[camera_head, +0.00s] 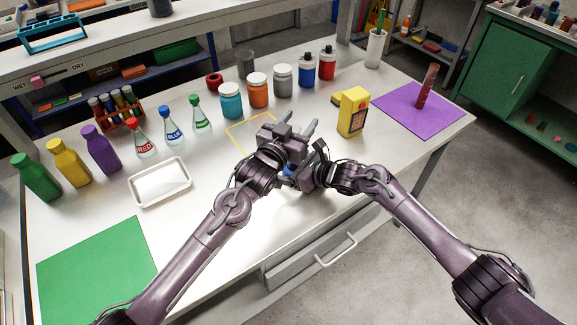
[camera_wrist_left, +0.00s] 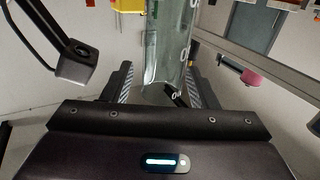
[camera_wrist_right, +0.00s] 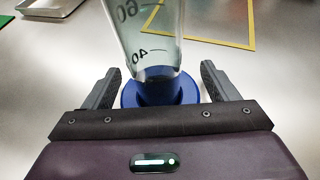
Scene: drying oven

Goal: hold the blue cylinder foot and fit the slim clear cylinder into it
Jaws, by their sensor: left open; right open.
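The slim clear cylinder (camera_wrist_right: 152,35) stands over the blue cylinder foot (camera_wrist_right: 188,93) in the right wrist view. Its lower end overlaps the foot's middle; I cannot tell how deeply it is seated. Printed marks show on its wall. In the head view a bit of the blue foot (camera_head: 289,170) shows below my left gripper (camera_head: 300,130), and the cylinder is mostly hidden. My left gripper is open, with the cylinder (camera_wrist_left: 167,45) between its fingers in its wrist view. My right gripper (camera_wrist_right: 160,84) is open low around the foot, a finger at either side.
A yellow outlined square (camera_head: 252,130) lies just behind the grippers. A yellow meter (camera_head: 353,112) stands to the right, before a purple mat (camera_head: 435,115) with a reddish tube (camera_head: 427,87). Jars and flasks line the back. A white tray (camera_head: 160,183) lies to the left.

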